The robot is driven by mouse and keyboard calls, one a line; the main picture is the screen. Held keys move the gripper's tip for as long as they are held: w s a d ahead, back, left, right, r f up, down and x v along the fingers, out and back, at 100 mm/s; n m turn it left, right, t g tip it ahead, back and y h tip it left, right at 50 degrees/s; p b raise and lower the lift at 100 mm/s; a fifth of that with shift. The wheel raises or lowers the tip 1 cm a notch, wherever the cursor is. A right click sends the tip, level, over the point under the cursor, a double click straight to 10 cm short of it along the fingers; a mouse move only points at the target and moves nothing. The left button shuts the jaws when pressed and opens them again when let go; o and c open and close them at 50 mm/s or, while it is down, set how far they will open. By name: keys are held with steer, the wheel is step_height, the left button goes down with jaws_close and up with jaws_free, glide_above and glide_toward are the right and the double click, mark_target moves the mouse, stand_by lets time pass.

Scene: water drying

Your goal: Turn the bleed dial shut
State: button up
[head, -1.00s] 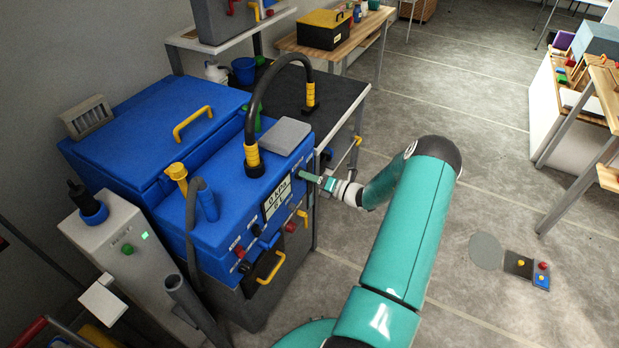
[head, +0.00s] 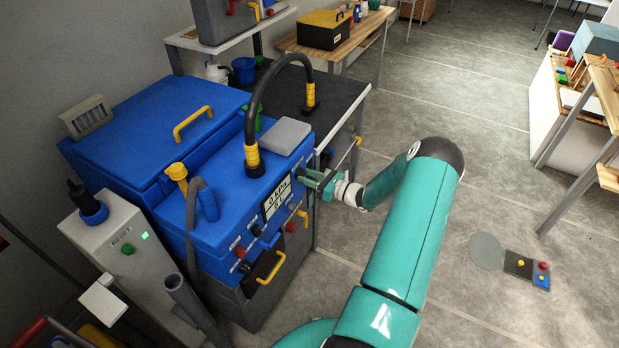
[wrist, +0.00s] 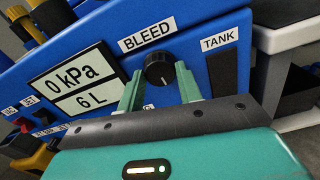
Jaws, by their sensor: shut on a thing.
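The bleed dial (wrist: 158,70) is a round black knob on the blue front panel, under the BLEED label (wrist: 147,34). A small pale mark shows near its lower edge in the wrist view. My gripper (wrist: 159,84) has one green finger on each side of the dial and is shut on it. In the head view my gripper (head: 304,176) reaches the panel from the right, and its fingers hide the dial there. The display (wrist: 76,80) left of the dial reads 0 kPa and 6 L.
A TANK label (wrist: 220,40) and a dark strip are right of the dial. The blue machine (head: 225,235) also carries a black hose (head: 277,65) and a yellow handle (head: 270,268). A dark-topped table (head: 340,100) stands behind it.

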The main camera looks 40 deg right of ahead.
steer(key=shift+s+n, duration=0.1)
steer(key=shift+n, duration=17.3)
steer(key=o, duration=1)
